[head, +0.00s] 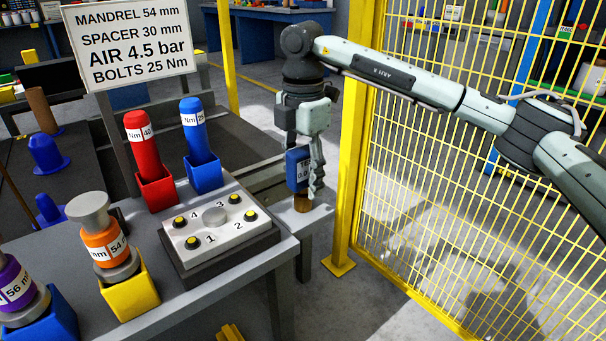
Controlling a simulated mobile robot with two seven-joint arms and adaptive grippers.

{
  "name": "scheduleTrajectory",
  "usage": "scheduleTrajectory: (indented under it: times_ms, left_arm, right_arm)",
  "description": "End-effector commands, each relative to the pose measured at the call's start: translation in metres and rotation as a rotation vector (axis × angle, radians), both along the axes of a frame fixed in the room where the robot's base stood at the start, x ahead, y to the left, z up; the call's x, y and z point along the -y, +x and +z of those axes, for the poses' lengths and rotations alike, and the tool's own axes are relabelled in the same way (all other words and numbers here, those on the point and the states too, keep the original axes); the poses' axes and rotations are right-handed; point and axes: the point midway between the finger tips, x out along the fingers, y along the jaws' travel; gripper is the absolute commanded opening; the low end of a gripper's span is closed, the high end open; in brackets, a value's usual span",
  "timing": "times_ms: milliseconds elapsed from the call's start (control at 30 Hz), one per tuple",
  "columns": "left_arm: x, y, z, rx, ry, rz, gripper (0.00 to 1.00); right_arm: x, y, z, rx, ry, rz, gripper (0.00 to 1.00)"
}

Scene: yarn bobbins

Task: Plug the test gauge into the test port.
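The test gauge (296,172) is a blue block with a pale label reading "TES" and "0.0", partly covered by a finger. My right gripper (304,178) reaches down from above at the table's right and is shut on the gauge, which looks upright. A brown-brass round piece (301,204) shows directly under the gauge, at a grey ledge (312,220). I cannot tell whether it is the gauge's stem or the test port, nor whether they are joined. No other test port can be made out. My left gripper is not in view.
A grey box with numbered buttons (219,228) sits on the table, left of the gauge. Red (143,146) and blue (194,130) tools stand in holders behind it. An orange mandrel (103,246) is at front left. A yellow mesh fence (440,190) and post stand close on the right.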

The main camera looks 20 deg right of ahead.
Motion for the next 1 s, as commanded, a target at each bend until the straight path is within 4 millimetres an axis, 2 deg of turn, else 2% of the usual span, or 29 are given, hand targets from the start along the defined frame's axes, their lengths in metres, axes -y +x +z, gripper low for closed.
scheduleTrajectory:
  times_ms: [233,367,800,1000]
  left_arm:
    - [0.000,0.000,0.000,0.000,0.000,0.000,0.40]
    - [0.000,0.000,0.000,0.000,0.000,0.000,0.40]
    - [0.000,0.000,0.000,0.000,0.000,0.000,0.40]
    - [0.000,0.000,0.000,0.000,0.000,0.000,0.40]
  right_arm:
    - [0.000,0.000,0.000,0.000,0.000,0.000,0.49]
    - [0.000,0.001,0.009,0.003,0.001,0.000,0.49]
    - [-0.001,0.001,0.095,0.003,0.001,0.000,0.49]
    - [0.000,0.000,0.117,0.001,0.000,-0.001,0.49]
